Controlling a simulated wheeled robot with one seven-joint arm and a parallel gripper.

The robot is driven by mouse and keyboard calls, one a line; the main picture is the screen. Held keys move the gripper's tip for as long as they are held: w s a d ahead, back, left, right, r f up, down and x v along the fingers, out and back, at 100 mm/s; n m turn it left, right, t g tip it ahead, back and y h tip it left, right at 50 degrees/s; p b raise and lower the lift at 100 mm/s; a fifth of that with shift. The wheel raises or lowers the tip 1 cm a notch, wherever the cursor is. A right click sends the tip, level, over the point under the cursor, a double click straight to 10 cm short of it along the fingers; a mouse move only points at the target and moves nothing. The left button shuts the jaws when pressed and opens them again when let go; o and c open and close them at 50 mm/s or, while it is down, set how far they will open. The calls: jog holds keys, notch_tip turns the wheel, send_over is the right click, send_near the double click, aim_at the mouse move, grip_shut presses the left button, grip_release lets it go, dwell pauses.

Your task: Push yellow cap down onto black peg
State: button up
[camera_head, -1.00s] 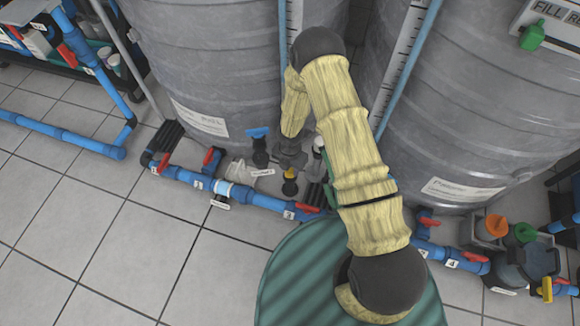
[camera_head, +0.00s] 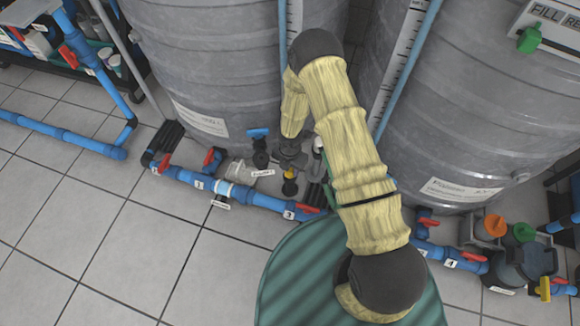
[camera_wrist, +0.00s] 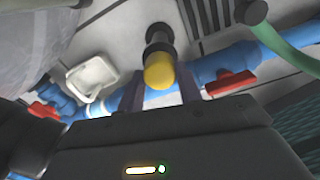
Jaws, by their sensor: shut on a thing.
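The yellow cap (camera_wrist: 159,72) is at the middle of the wrist view, between the two fingers of my gripper (camera_wrist: 160,90), which is shut on it. The cap is small in the head view (camera_head: 289,174), just below my gripper (camera_head: 291,161). The black peg (camera_wrist: 158,42) is in line with the cap and appears to meet its far end. In the head view the peg (camera_head: 290,188) stands directly under the cap, beside the blue pipe. I cannot tell how far the cap sits over the peg.
A blue pipe (camera_head: 250,197) with red valve handles (camera_head: 308,209) runs along the floor close by. Two large grey tanks (camera_head: 215,60) stand behind. A blue-topped black fitting (camera_head: 259,147) is left of my gripper. A green ribbed drum (camera_head: 300,275) is in front. Tiled floor is clear at left.

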aim_at(290, 170)
jog(key=shift+f, duration=0.4)
dwell(0.4)
jog(key=o, duration=1)
jog(key=shift+r, duration=0.1)
notch_tip(290, 170, up, 17)
jog(key=p, duration=0.8)
jog(key=shift+p, duration=0.4)
jog(key=shift+r, duration=0.1)
